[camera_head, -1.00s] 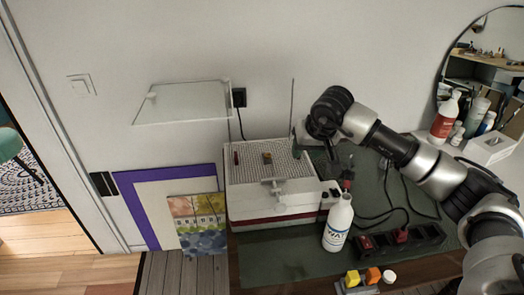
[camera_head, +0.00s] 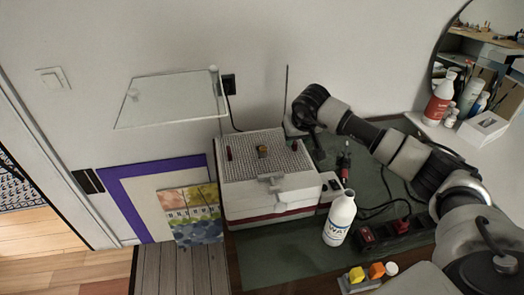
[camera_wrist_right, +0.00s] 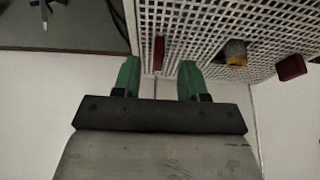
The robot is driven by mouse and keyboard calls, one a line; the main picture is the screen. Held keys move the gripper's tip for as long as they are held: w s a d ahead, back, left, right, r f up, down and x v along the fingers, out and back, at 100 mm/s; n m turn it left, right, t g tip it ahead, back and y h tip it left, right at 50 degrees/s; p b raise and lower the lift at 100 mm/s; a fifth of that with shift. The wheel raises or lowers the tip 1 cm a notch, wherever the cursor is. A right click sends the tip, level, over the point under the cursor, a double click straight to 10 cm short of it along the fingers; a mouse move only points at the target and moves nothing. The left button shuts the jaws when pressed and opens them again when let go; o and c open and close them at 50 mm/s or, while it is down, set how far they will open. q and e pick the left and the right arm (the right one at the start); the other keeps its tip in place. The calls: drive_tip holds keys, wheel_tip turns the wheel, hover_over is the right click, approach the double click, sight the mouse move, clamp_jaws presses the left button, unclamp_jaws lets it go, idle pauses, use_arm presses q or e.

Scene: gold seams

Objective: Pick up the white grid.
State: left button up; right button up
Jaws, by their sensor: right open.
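The white grid (camera_head: 248,167) is a perforated plate lying on top of a white box, left of my right arm in the head view. Small pieces sit on it: a red one (camera_head: 228,153), a yellow-grey one (camera_head: 262,150) and another red one at its right. In the right wrist view the grid (camera_wrist_right: 215,20) fills the upper right. My right gripper (camera_wrist_right: 160,80) has green fingertips, spread open with nothing held between them. The fingertips are near the grid's edge; I cannot tell if they touch. In the head view the right wrist mostly hides this gripper. My left gripper is not in view.
The white box (camera_head: 270,195) stands on a dark green mat (camera_head: 275,255). A clear panel (camera_head: 165,98) is above left. A thin rod (camera_head: 286,85) rises behind the grid.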

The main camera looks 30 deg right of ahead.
drive_tip(key=shift+x, duration=1.4)
drive_tip(key=shift+d+r, duration=0.1)
clamp_jaws()
